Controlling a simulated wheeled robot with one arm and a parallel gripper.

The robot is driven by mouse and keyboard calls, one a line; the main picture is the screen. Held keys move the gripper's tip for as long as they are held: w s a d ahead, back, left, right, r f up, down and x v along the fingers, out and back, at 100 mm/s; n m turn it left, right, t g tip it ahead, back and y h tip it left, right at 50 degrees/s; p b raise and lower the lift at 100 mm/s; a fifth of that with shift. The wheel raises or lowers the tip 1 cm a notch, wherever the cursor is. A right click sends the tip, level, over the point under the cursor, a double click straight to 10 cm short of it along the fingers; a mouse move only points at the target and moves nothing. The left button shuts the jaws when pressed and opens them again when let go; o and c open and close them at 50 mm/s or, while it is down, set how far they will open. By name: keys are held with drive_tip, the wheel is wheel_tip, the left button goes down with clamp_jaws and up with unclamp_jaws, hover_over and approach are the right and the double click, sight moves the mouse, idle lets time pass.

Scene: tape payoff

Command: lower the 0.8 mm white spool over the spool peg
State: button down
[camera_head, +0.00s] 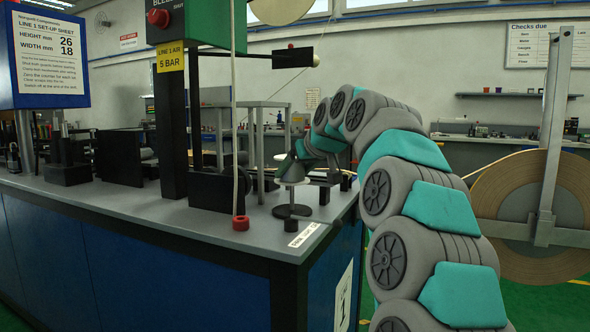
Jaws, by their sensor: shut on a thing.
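My arm reaches in from the right and ends at my gripper (291,168), which points down over the front right part of the bench. The gripper is shut on the white spool (292,183), of which only a pale disc-like edge shows below it. Beneath the spool is the spool peg's round black base (291,211) on the grey bench top, with a thin upright between. The spool looks roughly above the base. Whether it is around the peg or just above it is too small to tell.
A black plate (214,192) and post (172,125) stand further left. A metal frame (252,125) is behind. A large tan reel (535,215) is at right.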

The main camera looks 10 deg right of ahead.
sight(293, 198)
drive_tip(key=shift+f+b, duration=2.1)
drive_tip(key=shift+f, duration=1.3)
unclamp_jaws()
drive_tip(key=shift+s, duration=0.1)
drive_tip(key=v, duration=0.7)
drive_tip(key=shift+s+r, duration=0.15)
drive_tip(key=shift+r, duration=0.1)
drive_tip(key=shift+s+d, duration=0.1)
